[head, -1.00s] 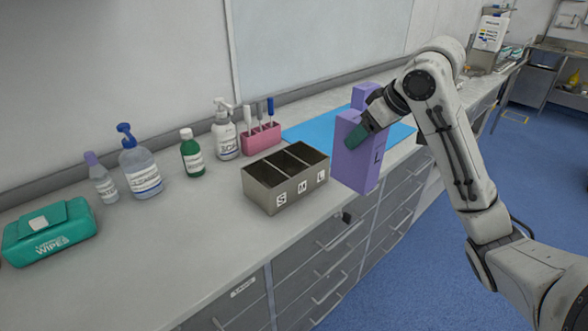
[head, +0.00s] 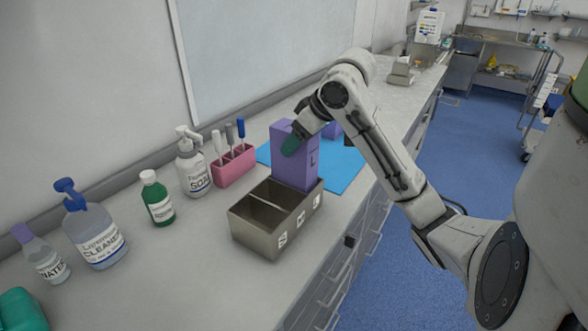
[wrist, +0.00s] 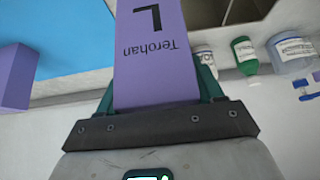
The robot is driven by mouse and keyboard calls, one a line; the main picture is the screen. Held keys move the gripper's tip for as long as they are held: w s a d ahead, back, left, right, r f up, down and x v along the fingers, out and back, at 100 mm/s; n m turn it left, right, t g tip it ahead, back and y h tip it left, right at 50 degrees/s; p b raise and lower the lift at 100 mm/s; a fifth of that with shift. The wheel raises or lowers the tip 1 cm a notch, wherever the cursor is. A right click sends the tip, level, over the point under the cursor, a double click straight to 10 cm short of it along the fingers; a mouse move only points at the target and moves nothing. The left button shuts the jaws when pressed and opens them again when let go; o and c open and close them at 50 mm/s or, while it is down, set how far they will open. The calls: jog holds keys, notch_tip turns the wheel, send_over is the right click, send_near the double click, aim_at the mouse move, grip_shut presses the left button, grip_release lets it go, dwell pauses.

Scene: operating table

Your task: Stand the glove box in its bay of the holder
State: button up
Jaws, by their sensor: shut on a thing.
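The purple glove box (head: 289,160), marked L, is upright in my gripper (head: 297,142), whose green fingers are shut on its upper part. The wrist view shows its face with "L" and "Terohan" (wrist: 152,60) between the fingers (wrist: 158,92). The metal holder (head: 258,237) has bays labelled S, M and L on its front. The box's lower end is at the right-hand L bay, meeting the rim in the head view. I cannot tell how far it is inside. The other two bays look empty.
A second purple box (head: 332,131) stands on the blue mat (head: 347,168) behind. A pink pen rack (head: 233,167), soap bottle (head: 193,170), green bottle (head: 157,202) and cleaner bottle (head: 91,233) stand left of the holder. The counter in front of the bottles is clear.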

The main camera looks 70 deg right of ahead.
aim_at(299, 159)
jog(key=shift+f, duration=2.85)
jog(key=o, duration=1.7)
jog(key=shift+r, duration=0.25)
jog(key=v, duration=1.1)
jog(key=shift+s+a+r+p, duration=0.15)
jog(key=shift+s+r+p, duration=0.1)
jog(key=shift+p, duration=0.15)
